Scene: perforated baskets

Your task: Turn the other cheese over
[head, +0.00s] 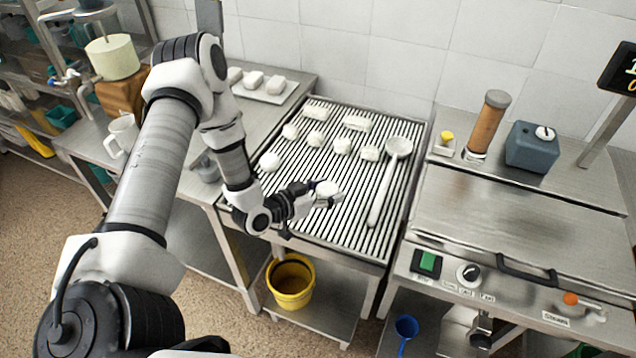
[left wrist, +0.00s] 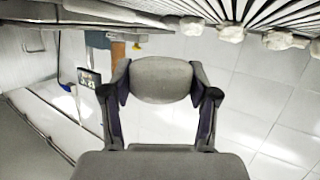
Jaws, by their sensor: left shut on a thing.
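My left gripper (head: 312,193) is shut on a white cheese (head: 328,188) above the front part of the slatted draining rack (head: 335,233). The left wrist view shows the cheese (left wrist: 162,79) held between both fingers; that view looks upside down, with the rack at its top. Several other white cheeses lie on the rack, such as a round one (head: 270,161) at the left, one (head: 342,146) in the middle and a longer one (head: 356,123) at the back. I cannot tell which of them has been turned. My right gripper is not in view.
A long white ladle (head: 390,178) lies on the rack right of the held cheese. A tray (head: 266,93) with white blocks stands behind left. A steel machine (head: 512,229) adjoins at the right. A yellow bucket (head: 292,283) stands below the rack.

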